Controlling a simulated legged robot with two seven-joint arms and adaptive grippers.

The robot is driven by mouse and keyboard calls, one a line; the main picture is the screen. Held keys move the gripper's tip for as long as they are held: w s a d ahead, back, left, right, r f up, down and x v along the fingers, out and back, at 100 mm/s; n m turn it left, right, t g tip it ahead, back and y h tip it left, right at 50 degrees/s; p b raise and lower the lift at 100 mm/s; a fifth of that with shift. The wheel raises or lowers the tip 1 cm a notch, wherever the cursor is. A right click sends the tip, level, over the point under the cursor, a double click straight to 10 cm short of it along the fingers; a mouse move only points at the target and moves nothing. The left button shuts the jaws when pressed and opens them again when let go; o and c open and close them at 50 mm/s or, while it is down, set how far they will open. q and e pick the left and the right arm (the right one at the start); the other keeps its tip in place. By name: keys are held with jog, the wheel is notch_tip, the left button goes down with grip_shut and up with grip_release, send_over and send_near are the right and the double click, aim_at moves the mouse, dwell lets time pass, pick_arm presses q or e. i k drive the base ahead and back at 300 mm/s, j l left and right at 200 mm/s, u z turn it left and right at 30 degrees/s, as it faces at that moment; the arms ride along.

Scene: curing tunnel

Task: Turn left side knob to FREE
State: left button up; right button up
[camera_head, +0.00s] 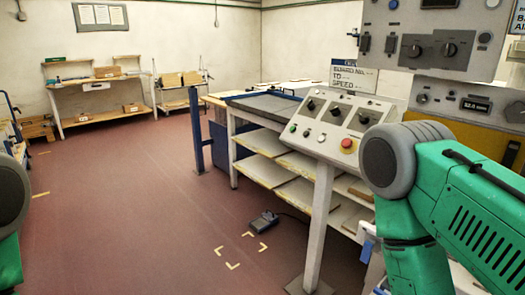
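A sloped grey control panel (338,128) stands on a post right of centre. It carries three dark knobs: a left knob (316,104), a middle knob (340,111) and a right knob (364,119). Their labels and exact pointer settings are too small to read. A grey upper box (432,30) at the top right has two more dark knobs, a left one (414,50) and a right one (449,49). My green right arm fills the lower right, and part of my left arm shows at the left edge. I see neither gripper.
The panel also has a red mushroom button (348,145) and small push buttons. A dark foot pedal (264,222) lies on the floor near yellow corner marks. A conveyor table (265,107) stands behind the panel. The red floor at centre left is clear.

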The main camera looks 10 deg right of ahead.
aim_at(422, 100)
jog(key=i+j+z, duration=0.15)
jog(key=i+z, duration=0.3)
jog(key=i+j+z, duration=0.45)
jog(key=i, duration=0.15)
jog(key=i+j+z, duration=0.4)
